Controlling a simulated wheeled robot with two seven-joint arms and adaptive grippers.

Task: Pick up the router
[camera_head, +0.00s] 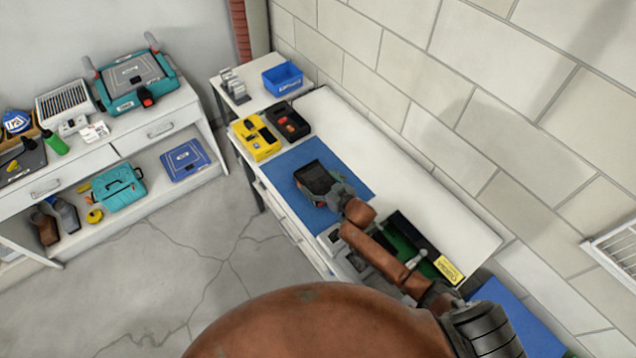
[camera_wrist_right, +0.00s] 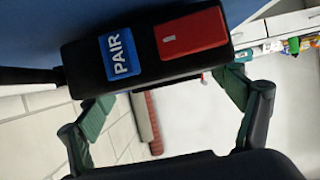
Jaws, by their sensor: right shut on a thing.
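The router (camera_head: 313,174) is a dark box over the blue mat (camera_head: 283,163) on the white bench in the head view. In the right wrist view the router (camera_wrist_right: 146,62) shows a black face with a blue PAIR label and a red panel. My right gripper (camera_head: 334,193) is at the router's near right side. In the wrist view its two fingers (camera_wrist_right: 163,98) are on either side of the box, shut on it. I cannot tell whether the router touches the mat. My left gripper is in neither view.
A yellow case (camera_head: 254,138) and a black case (camera_head: 288,122) lie behind the mat. A blue bin (camera_head: 283,78) stands farther back. A green-and-black tray (camera_head: 410,238) lies beneath my right arm. The bench's wall side is clear. A white shelf unit (camera_head: 118,150) stands left.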

